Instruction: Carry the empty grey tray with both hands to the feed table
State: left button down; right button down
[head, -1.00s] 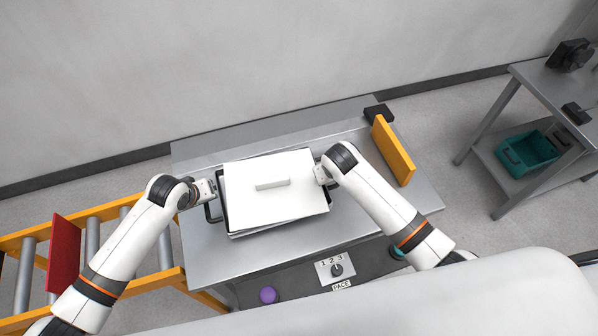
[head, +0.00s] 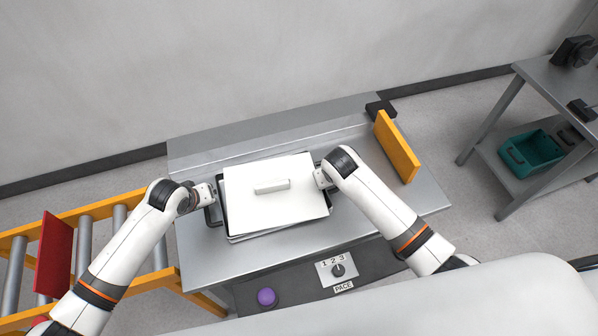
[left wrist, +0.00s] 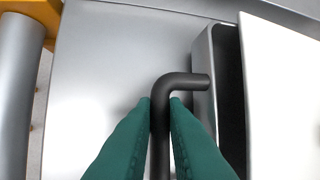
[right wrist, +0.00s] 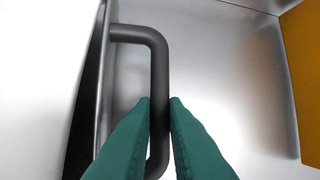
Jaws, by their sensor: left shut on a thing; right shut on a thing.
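The grey tray (head: 270,232) is over the metal table top, with black bar handles at its left and right ends. A white board (head: 285,205) with a raised grip covers most of it, so I cannot see its inside. My left gripper (head: 212,192) is shut on the left handle; its green fingers (left wrist: 160,100) pinch the bar (left wrist: 162,118) beside the tray wall (left wrist: 204,75). My right gripper (head: 322,177) is shut on the right handle (right wrist: 158,75), with its fingers (right wrist: 160,100) on both sides. I cannot tell whether the tray touches the table.
The metal table (head: 408,212) has a yellow upright plate (head: 397,146) at right and a dial panel (head: 337,268) with a purple button (head: 267,297) in front. A red plate (head: 54,255) stands at the roller conveyor (head: 87,244). A side table (head: 545,84) with a teal bin (head: 530,152) is at far right.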

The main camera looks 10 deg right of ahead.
pick_arm(q)
jog(key=shift+f+b, duration=0.45)
jog(key=shift+f, duration=0.15)
pick_arm(e)
jog(key=shift+f, duration=0.6)
pick_arm(q)
jog(key=c, duration=1.5)
grip_release()
jog(key=shift+r, duration=0.15)
pick_arm(e)
jog(key=c, duration=1.5)
grip_release()
jog(key=shift+r, duration=0.15)
pick_arm(q)
jog(key=shift+o, duration=0.2)
pick_arm(e)
jog(key=shift+o, duration=0.2)
pick_arm(q)
jog(key=shift+r, duration=0.1)
pick_arm(e)
jog(key=shift+s+a+r, duration=0.1)
jog(key=shift+s+r, duration=0.1)
jog(key=shift+r, duration=0.3)
pick_arm(q)
jog(key=v, duration=1.1)
jog(key=shift+s+r, duration=0.25)
jog(key=shift+r, duration=0.05)
pick_arm(e)
jog(key=v, duration=1.1)
jog(key=shift+s+f, duration=0.1)
